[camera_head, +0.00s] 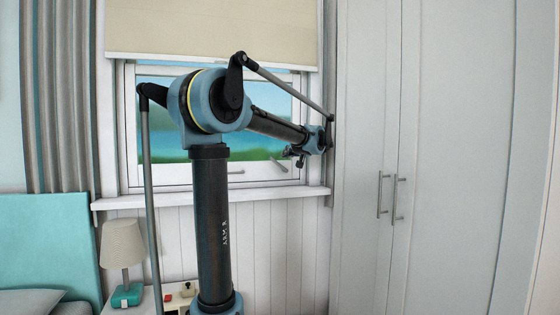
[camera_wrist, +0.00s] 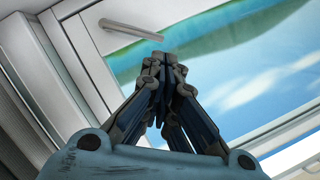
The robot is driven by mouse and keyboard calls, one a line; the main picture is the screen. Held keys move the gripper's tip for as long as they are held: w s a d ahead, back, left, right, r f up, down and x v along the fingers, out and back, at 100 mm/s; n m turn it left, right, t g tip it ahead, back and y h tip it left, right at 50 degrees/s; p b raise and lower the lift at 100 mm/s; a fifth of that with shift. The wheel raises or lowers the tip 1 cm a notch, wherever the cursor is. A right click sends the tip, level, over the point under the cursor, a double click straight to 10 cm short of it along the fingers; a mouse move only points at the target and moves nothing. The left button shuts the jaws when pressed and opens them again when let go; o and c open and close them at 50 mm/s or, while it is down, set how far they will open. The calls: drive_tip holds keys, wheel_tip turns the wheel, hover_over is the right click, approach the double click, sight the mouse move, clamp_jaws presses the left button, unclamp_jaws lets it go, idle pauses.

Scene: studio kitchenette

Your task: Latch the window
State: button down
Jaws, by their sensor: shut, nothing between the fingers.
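The window (camera_head: 180,174) has a white frame and glass with a view of water and green hills; part of it is hidden behind my arm. My gripper (camera_head: 296,157) is in front of the window's lower right, near the slanted handle. In the wrist view, my gripper (camera_wrist: 163,62) is shut and empty, its tips apart in the picture from a grey bar handle (camera_wrist: 130,29) on the white frame. I cannot tell whether the window is fully closed.
A cream blind (camera_head: 210,30) covers the window's top. A white sill (camera_head: 270,193) runs below it. A tall white wardrobe (camera_head: 450,150) stands close on the right, near my wrist. A lamp (camera_head: 122,245) and small items are on a bedside table at lower left.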

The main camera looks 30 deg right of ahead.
sight(277, 164)
drive_tip(key=s+d+r, duration=0.1)
drive_tip(key=d, duration=0.3)
drive_tip(key=f+x, duration=0.1)
drive_tip(key=x, duration=1.1)
drive_tip(key=shift+a+f+t+h, duration=0.15)
drive_tip(key=shift+a+t+h, duration=0.15)
drive_tip(key=shift+a+h, duration=0.1)
drive_tip(key=shift+w+a+f+n+h, duration=0.2)
drive_tip(key=shift+a+f+n, duration=0.1)
drive_tip(key=shift+a+n, duration=0.1)
drive_tip(key=shift+w+a+f+n+h, duration=0.15)
drive_tip(key=shift+a+f+n+h, duration=0.1)
drive_tip(key=shift+a+n, duration=0.15)
drive_tip(key=shift+w+a+f+n+g+h, duration=0.1)
drive_tip(key=shift+a+f+n+g+h, duration=0.1)
drive_tip(key=shift+a+f+n, duration=0.3)
drive_tip(key=shift+w+a+f+n+g+h, duration=0.1)
drive_tip(key=shift+a+f+n+g+h, duration=0.15)
drive_tip(key=shift+n, duration=0.45)
drive_tip(key=shift+a+f+n, duration=0.1)
drive_tip(key=shift+f+n, duration=0.15)
drive_tip(key=shift+n, duration=0.05)
drive_tip(key=shift+a+f, duration=0.3)
drive_tip(key=shift+f, duration=0.25)
idle(3.2)
